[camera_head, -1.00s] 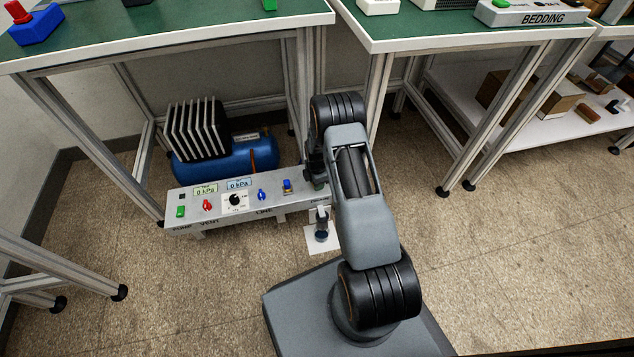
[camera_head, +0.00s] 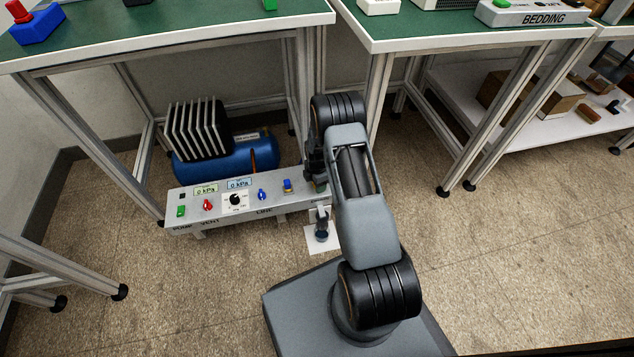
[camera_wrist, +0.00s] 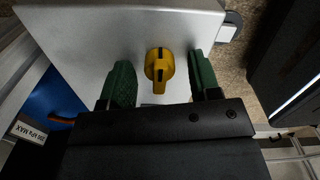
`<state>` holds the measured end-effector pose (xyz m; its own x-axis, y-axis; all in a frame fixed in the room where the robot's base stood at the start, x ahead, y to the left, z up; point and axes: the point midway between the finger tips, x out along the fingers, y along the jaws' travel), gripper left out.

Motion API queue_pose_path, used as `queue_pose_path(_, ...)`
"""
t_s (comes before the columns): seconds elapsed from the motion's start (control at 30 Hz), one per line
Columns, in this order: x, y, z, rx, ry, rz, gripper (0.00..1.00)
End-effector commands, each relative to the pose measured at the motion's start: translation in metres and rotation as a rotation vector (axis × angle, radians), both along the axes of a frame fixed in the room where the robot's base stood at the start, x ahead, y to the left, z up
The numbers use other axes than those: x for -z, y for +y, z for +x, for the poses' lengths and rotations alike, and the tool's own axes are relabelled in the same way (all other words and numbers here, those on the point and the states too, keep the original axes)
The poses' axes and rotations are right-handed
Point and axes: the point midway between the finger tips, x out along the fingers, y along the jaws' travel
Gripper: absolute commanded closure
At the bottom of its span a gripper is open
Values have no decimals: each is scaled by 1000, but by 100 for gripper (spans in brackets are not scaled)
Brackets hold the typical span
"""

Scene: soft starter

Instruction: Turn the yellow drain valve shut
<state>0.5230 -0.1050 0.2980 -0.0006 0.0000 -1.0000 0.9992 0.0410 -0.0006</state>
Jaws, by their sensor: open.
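The yellow drain valve (camera_wrist: 159,68) shows in the wrist view as a round knob with a raised grip and a dark line on it. It sits on the grey panel (camera_wrist: 85,35). My gripper (camera_wrist: 162,80) is open, with one green finger on each side of the valve and a gap visible on both sides. In the head view my arm hides the valve at the right end of the panel (camera_head: 218,218). Whether the fingertips reach down to the valve's depth I cannot tell.
The panel carries a green switch (camera_head: 181,211), a red knob (camera_head: 208,205), a black dial (camera_head: 235,199) and blue controls (camera_head: 262,194). Both displays read 0 kPa. A blue tank (camera_head: 255,155) lies behind. A small vessel (camera_head: 321,233) stands on a white sheet below the panel's right end.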

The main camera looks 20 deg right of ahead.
Motion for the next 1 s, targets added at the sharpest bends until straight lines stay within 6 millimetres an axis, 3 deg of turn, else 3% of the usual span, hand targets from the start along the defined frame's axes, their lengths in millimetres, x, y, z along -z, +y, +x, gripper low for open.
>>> queue_pose_path(0.2, -1, 0, 0, 1, -1, 0, 43)
queue_pose_path(0.33, -12, 0, 1, 1, -2, 0, 43)
queue_pose_path(0.7, -85, 0, 1, 0, -3, -1, 43)
queue_pose_path(1.0, -128, 0, 0, 0, -1, 0, 43)
